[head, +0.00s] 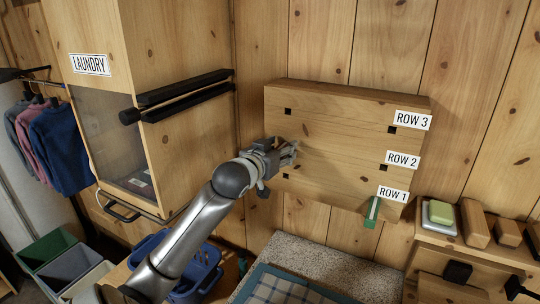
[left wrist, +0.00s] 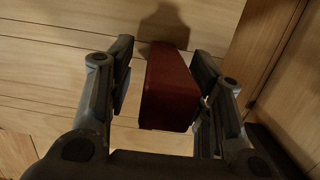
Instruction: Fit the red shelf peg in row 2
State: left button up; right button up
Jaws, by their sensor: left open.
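The wooden peg board (head: 335,150) hangs on the plank wall, with labels for ROW 3, ROW 2 (head: 402,160) and ROW 1. My left gripper (head: 290,152) is at the board's left side, at about row 2's height. In the left wrist view, the red peg (left wrist: 167,90) stands out from the wood between my open left fingers (left wrist: 162,85). A gap shows on its left; its right side is close to the other finger. How deep it sits is hidden. The head view does not show the peg. The right-hand row 2 hole (head: 383,167) is empty. My right gripper is out of view.
A green peg (head: 371,212) sticks out at the right of row 1. The laundry cabinet (head: 170,110) with black handles stands left of the board. A blue basket (head: 195,270) is below my left arm. A shelf (head: 465,245) with wooden blocks is at right.

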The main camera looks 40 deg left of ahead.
pick_arm(q)
jog(key=v, duration=1.1)
